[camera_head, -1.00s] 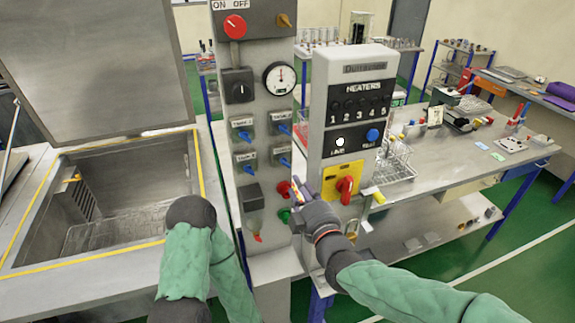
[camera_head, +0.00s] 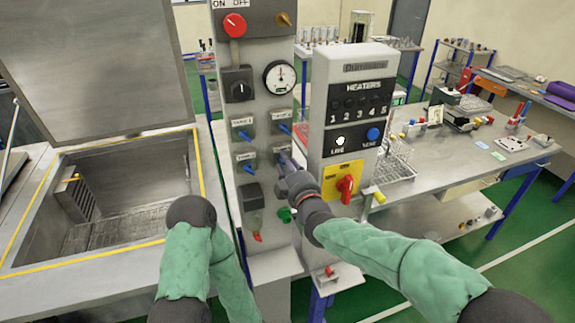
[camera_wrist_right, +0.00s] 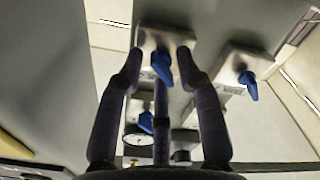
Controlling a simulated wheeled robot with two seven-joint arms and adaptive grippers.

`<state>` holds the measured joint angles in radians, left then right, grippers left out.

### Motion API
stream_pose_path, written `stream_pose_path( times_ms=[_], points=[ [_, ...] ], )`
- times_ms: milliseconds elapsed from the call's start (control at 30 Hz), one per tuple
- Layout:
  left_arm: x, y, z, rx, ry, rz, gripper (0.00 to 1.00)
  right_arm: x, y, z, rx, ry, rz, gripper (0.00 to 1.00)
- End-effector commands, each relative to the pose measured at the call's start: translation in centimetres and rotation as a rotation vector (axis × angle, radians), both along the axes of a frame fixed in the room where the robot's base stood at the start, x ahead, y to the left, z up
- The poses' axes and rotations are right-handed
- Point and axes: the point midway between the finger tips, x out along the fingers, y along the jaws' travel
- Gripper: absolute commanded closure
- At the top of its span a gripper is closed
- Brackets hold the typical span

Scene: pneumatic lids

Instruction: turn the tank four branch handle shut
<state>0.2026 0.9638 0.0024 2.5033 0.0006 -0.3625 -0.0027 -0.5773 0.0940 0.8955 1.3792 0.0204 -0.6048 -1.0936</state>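The tank four branch handle appears to be the lower right of the blue lever handles on the grey panel; its label is too blurred to read. In the right wrist view this blue handle (camera_wrist_right: 161,67) stands on its pale valve plate between my fingertips. My right gripper (camera_wrist_right: 160,57) is open, with a finger on each side of the handle and visible gaps. In the head view my right gripper (camera_head: 287,164) is at the panel and mostly covers that handle. My left arm is folded at the lower left; its gripper is out of view.
Other blue handles sit close by, at upper right (camera_head: 284,129), upper left (camera_head: 244,135) and lower left (camera_head: 248,168). A green button (camera_head: 284,214) is just below my right gripper. The heater box (camera_head: 350,110) with its red switch (camera_head: 345,188) stands close on the right.

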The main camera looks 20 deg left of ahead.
Motion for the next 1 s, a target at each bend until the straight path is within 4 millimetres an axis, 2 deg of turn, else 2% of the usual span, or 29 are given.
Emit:
stream_pose_path(
  times_ms=[167, 200, 300, 333, 667, 1000],
  points=[
    [0.0, 0.0, 0.0, 0.0, 0.0, 0.0, 0.55, 0.0, 0.0, 0.0, 0.0, 0.0, 0.0, 0.64],
    [0.0, 0.0, 0.0, 0.0, 0.0, 0.0, 0.55, 0.0, 0.0, 0.0, 0.0, 0.0, 0.0, 0.67],
    [0.0, 0.0, 0.0, 0.0, 0.0, 0.0, 0.55, 0.0, 0.0, 0.0, 0.0, 0.0, 0.0, 0.95],
    [0.0, 0.0, 0.0, 0.0, 0.0, 0.0, 0.55, 0.0, 0.0, 0.0, 0.0, 0.0, 0.0, 1.0],
    [0.0, 0.0, -0.3, 0.0, 0.0, 0.0, 0.55, 0.1, -0.1, 0.1, 0.018, 0.008, -0.002, 1.0],
    [0.0, 0.0, -2.8, 0.0, 0.0, 0.0, 0.55, 0.1, -0.2, 0.0, 0.171, 0.105, -0.003, 1.0]
  ],
)
